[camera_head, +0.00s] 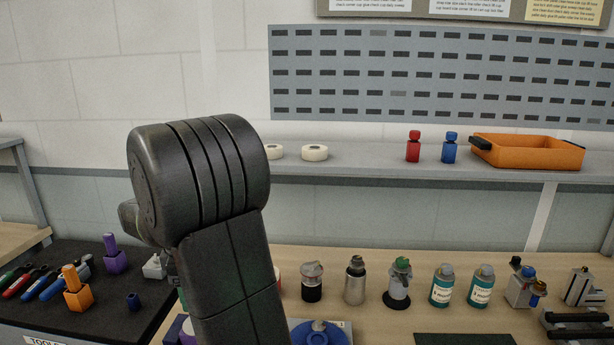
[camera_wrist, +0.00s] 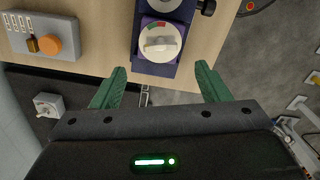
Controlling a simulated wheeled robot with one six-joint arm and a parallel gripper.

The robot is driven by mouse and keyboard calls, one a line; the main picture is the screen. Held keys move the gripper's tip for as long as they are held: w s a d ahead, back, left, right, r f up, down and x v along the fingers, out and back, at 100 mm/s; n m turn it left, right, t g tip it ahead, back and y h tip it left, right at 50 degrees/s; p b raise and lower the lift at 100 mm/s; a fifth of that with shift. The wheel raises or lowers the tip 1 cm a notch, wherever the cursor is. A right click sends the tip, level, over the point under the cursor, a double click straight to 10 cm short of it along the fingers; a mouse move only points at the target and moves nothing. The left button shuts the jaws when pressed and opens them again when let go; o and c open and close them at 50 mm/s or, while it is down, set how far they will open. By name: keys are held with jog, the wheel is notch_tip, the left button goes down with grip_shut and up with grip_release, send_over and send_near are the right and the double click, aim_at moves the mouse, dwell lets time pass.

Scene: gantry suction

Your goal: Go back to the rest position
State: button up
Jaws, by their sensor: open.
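My gripper (camera_wrist: 160,88) shows in the wrist view with its two green fingers apart and nothing between them. Beyond the fingertips is a dark purple device with a white round dial (camera_wrist: 159,43) at the edge of the wooden bench. The fingers appear apart from it. In the head view my black arm stands in front of the bench and hides part of it; the gripper itself does not show there.
Several bottles, among them a silver one (camera_head: 355,282), stand on the wooden bench (camera_head: 455,312). A shelf (camera_head: 375,157) above holds an orange tray (camera_head: 527,151), a red bottle (camera_head: 413,147) and a blue bottle (camera_head: 449,148). A black tool mat (camera_head: 75,307) lies left. A grey box with an orange knob (camera_wrist: 40,33) is near my gripper.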

notch_tip(320, 180, down, 8)
jog(key=shift+r, duration=0.1)
jog(key=shift+r, duration=0.15)
dwell(0.4)
notch_tip(320, 180, up, 13)
notch_tip(320, 180, down, 13)
jog(key=shift+f+p, duration=0.2)
jog(key=shift+p, duration=0.1)
jog(key=m+p, duration=0.1)
jog(key=m, duration=0.5)
jog(key=shift+r+m, duration=0.1)
jog(key=shift+m, duration=0.2)
notch_tip(320, 180, up, 14)
jog(key=b, duration=0.1)
jog(key=shift+f+b, duration=0.25)
jog(key=shift+b, duration=0.15)
